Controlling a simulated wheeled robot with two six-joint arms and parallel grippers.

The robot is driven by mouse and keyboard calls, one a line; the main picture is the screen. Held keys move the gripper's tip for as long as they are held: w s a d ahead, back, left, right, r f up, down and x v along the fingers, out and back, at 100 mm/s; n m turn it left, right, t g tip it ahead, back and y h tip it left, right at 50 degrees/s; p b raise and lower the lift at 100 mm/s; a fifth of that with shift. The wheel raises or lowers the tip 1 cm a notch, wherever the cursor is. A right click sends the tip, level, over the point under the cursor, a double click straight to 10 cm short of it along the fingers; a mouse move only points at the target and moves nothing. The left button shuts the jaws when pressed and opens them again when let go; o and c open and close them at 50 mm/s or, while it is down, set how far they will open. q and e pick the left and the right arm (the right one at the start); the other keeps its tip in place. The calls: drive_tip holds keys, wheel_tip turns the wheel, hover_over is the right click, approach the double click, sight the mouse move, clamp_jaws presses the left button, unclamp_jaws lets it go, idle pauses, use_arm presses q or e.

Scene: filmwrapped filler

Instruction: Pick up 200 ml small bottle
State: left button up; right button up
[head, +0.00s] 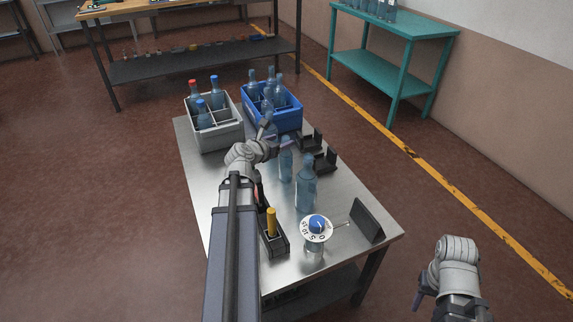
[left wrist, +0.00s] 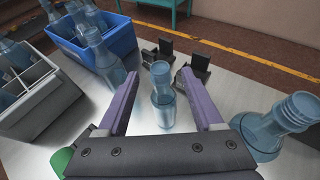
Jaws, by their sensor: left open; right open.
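A small clear blue bottle (head: 286,166) stands upright on the metal table, beside a larger blue bottle (head: 306,190). In the left wrist view the small bottle (left wrist: 162,104) shows between the two purple fingers of my left gripper (left wrist: 159,76), with a gap on each side. The larger bottle (left wrist: 278,126) is outside the right finger there. In the head view my left gripper (head: 276,141) is open near the small bottle's upper part; its fingers are partly hidden. My right gripper (head: 449,289) is open and empty, off the table at the lower right.
A grey crate (head: 222,137) and a blue crate (head: 289,122) with bottles stand at the table's far end. Black holders (head: 325,161), a dark upright plate (head: 368,220), a blue-knobbed dial device (head: 317,230) and a black holder with a yellow-handled item (head: 272,224) are nearby.

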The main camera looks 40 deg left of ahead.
use_arm(q)
drive_tip(key=b+x, duration=0.2)
drive_tip(key=x, duration=0.5)
drive_tip(key=shift+f+b, duration=0.3)
drive_tip(key=shift+b, duration=0.1)
clamp_jaws()
idle(0.6)
